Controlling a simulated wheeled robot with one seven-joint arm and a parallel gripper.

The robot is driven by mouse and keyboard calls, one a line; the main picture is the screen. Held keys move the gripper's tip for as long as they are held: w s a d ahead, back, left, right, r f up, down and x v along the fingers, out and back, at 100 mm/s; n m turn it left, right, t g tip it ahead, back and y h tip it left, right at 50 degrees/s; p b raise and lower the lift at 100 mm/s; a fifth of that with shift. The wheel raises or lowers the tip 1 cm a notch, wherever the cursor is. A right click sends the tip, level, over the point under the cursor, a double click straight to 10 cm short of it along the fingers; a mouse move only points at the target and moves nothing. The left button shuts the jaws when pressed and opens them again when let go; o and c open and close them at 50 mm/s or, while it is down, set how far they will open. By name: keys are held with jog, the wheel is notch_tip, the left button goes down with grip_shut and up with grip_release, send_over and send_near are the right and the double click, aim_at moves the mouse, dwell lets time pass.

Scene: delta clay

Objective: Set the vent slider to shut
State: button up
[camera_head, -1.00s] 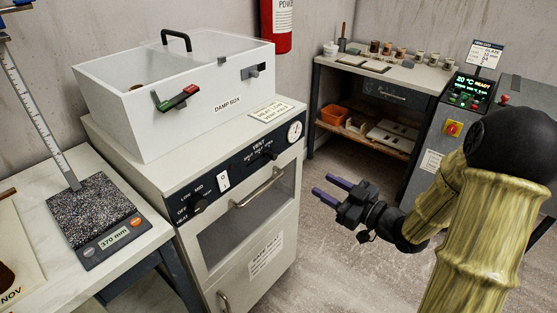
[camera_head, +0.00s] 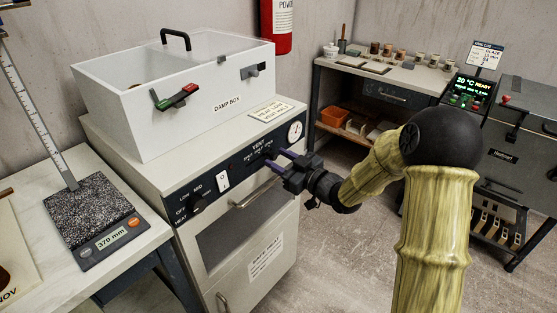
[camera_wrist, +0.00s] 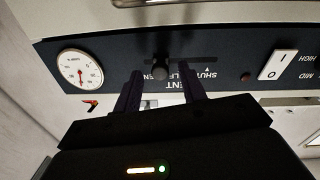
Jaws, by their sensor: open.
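The vent slider's dark knob (camera_wrist: 160,72) shows in the wrist view in its slot on the dark control panel (camera_wrist: 110,62). The labels appear upside down there. The knob is by the OPEN end, with the SHUT mark further right in that view. My gripper (camera_wrist: 161,80) is open, one purple finger on either side of the knob, with gaps showing. How deep the fingers reach around it is hard to tell. In the head view my gripper (camera_head: 277,157) is at the panel below the VENT label, and its fingers partly hide the knob.
The cabinet (camera_head: 190,150) carries the white damp box (camera_head: 205,105). On its front are a dial gauge (camera_head: 295,131), a white rocker switch (camera_head: 223,176), a heat knob (camera_head: 197,203) and an oven door handle (camera_head: 250,192) just below my gripper. Open floor lies to the right.

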jog(key=shift+w+a, duration=0.3)
jog(key=shift+a, duration=0.05)
grip_shut()
